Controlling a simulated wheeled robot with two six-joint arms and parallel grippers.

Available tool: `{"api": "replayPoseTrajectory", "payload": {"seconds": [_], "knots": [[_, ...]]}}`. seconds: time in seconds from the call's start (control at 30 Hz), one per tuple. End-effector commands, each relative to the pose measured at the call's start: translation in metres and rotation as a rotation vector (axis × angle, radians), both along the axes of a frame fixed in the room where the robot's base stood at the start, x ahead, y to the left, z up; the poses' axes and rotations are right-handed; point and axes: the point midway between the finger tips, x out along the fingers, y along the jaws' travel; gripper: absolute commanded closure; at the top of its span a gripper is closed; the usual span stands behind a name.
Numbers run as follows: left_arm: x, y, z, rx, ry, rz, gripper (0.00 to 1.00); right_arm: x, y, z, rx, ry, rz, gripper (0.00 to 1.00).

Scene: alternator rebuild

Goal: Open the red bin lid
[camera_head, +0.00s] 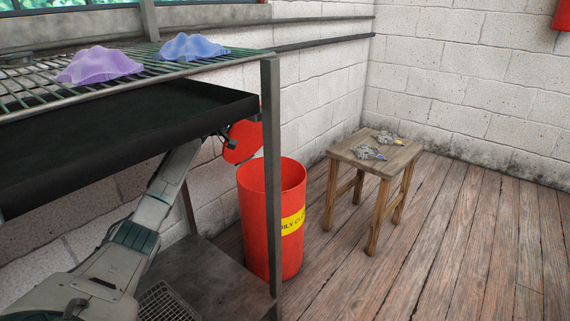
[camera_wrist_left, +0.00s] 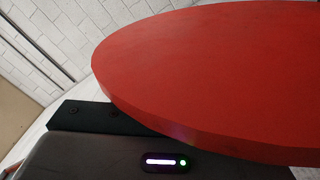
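The red bin (camera_head: 264,222) stands on the floor behind the table post, with a yellow label on its side. Its round mouth is uncovered. The red lid (camera_head: 242,145) is tilted up at the back left of the mouth, partly hidden by the post and the shelf. My left gripper (camera_head: 228,138) is at the lid's left side, under the shelf edge. In the left wrist view the lid (camera_wrist_left: 220,65) fills the upper right, close to the camera, covering the fingertips; whether they touch it I cannot tell. My right gripper is not in view.
A metal rack (camera_head: 270,190) with a black tray (camera_head: 120,135) stands over my left arm. A purple cloth (camera_head: 100,65) and a blue cloth (camera_head: 190,47) lie on its wire top. A wooden stool (camera_head: 345,153) holds small metal parts. The floor at right is clear.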

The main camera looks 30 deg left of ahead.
Motion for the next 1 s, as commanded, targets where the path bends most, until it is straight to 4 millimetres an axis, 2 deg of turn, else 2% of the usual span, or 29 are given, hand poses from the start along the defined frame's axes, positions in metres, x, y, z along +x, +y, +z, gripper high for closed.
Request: {"api": "replayPoseTrajectory", "payload": {"seconds": [0.27, 0.5, 0.8, 1.0], "knots": [[-0.004, -0.051, -0.02, 0.256, -0.019, -0.003, 0.68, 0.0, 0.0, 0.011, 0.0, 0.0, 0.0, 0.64], [-0.007, -0.091, -0.048, 0.478, -0.037, -0.002, 0.68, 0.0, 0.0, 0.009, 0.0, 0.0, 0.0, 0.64], [-0.01, -0.131, -0.096, 0.757, -0.059, -0.002, 0.68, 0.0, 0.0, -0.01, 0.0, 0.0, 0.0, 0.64], [-0.012, -0.146, -0.125, 0.916, -0.073, 0.0, 0.68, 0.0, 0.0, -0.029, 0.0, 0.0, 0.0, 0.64]]}}
